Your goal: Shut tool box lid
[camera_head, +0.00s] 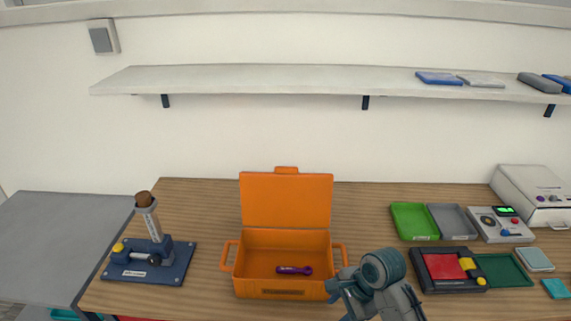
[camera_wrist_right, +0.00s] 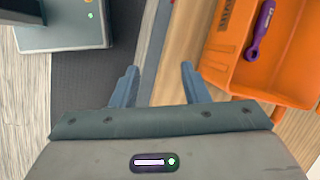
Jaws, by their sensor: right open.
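The orange tool box (camera_head: 285,242) stands on the wooden table with its lid (camera_head: 286,200) raised upright at the back. A purple tool (camera_head: 294,270) lies inside on the floor of the box. In the right wrist view the tool box (camera_wrist_right: 222,68) is at the upper right, with the purple tool (camera_wrist_right: 262,32) in it. My right gripper (camera_head: 338,290) is by the box's front right corner; whether it touches the box cannot be told. In the wrist view its fingers (camera_wrist_right: 160,84) are apart with nothing between them. My left gripper is not in view.
A blue fixture (camera_head: 150,270) with an upright cylinder stands left of the box. Green (camera_head: 414,222) and grey trays, a dark tray with a red part (camera_head: 445,267), and a control box (camera_head: 500,225) are at right. A shelf (camera_head: 300,80) hangs above.

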